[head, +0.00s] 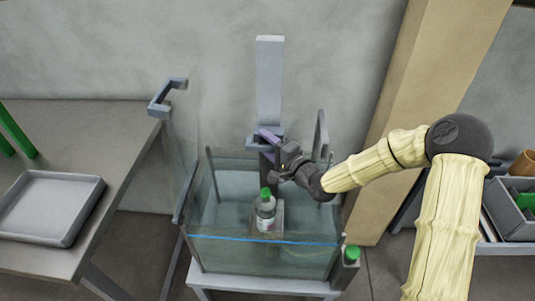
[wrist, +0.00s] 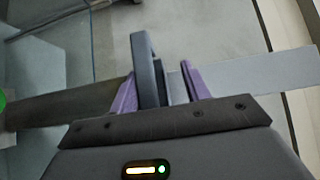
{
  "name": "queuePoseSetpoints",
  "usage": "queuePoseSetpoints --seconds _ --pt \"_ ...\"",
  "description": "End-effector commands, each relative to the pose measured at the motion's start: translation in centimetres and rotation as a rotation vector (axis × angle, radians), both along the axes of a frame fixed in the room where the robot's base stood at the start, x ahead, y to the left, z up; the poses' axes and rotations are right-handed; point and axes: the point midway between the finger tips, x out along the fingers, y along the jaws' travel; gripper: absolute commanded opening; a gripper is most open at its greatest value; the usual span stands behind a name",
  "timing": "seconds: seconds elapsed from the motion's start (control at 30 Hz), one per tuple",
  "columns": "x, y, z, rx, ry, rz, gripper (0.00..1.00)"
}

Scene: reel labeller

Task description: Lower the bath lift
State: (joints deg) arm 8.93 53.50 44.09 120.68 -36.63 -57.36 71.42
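The bath (head: 205,262) is a clear glass tank of water on a stand. The lift's upright grey column (head: 270,80) rises behind it; the column also crosses the wrist view (wrist: 255,70). A white bottle (head: 265,215) with a green cap stands upright on the lift's small platform (head: 279,222), inside the tank. My gripper (head: 268,146) is at the column, above the tank's back. In the wrist view its purple fingers (wrist: 158,82) stand apart on either side of a grey loop-shaped handle (wrist: 147,65). A gap shows at the right finger; contact at the left is unclear.
A bench (head: 118,130) with a grey tray (head: 50,207) stands at the left. A glass panel with a grey handle (head: 165,95) stands at the tank's left. Grey bins (head: 510,215) and a tan post (head: 425,80) are at the right.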

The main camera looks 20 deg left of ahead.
Motion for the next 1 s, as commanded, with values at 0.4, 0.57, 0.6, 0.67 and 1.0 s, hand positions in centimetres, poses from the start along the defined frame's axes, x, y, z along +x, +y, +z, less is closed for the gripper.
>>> queuePoseSetpoints --seconds 0.4,0.57,0.6,0.67,1.0 --pt "0.1 0.0 4.4 0.005 -0.007 -0.001 0.42" --pt "0.1 0.1 4.3 0.004 -0.006 -0.001 0.42" --pt "0.1 0.0 4.4 0.005 -0.007 -0.001 0.42" --pt "0.1 0.0 4.4 0.005 -0.007 -0.001 0.42" --pt "-0.9 -1.5 4.2 0.003 -0.003 -0.001 0.42"
